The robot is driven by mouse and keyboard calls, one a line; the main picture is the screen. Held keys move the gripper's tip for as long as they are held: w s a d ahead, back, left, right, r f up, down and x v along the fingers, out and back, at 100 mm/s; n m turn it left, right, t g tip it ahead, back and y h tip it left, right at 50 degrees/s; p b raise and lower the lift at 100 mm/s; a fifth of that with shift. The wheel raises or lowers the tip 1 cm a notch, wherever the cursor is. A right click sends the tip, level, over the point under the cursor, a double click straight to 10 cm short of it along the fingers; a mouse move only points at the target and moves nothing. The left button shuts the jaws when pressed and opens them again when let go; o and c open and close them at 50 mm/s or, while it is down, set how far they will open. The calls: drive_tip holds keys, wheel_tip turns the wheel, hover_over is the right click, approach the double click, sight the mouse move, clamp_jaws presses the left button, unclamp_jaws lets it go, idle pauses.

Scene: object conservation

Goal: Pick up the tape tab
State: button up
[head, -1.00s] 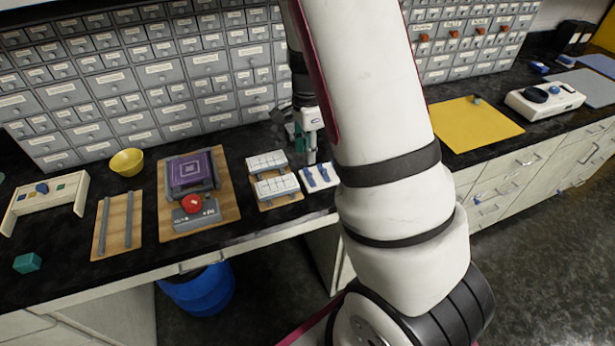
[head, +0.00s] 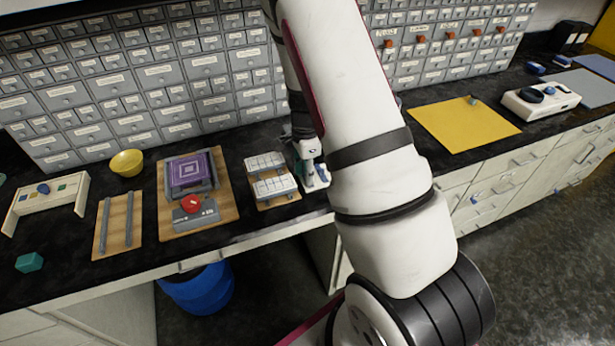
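Two blue strips, which look like the tape tabs, lie on a small white card (head: 309,189) on the black bench. The card is mostly covered now, and only a bit of blue (head: 323,174) shows beside my gripper. My gripper (head: 311,178) points down right over the card, at or very near its surface. Its fingers are small and partly hidden, so I cannot tell whether they are open, shut or touching a tab.
Left of the card, a wooden board carries two white labelled trays (head: 272,187). Further left are a purple-topped press (head: 188,172) with a red button and a yellow bowl (head: 127,162). Grey drawers (head: 150,75) stand behind. A yellow mat (head: 462,122) lies right.

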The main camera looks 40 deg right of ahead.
clamp_jaws()
drive_tip(key=shift+r, duration=0.15)
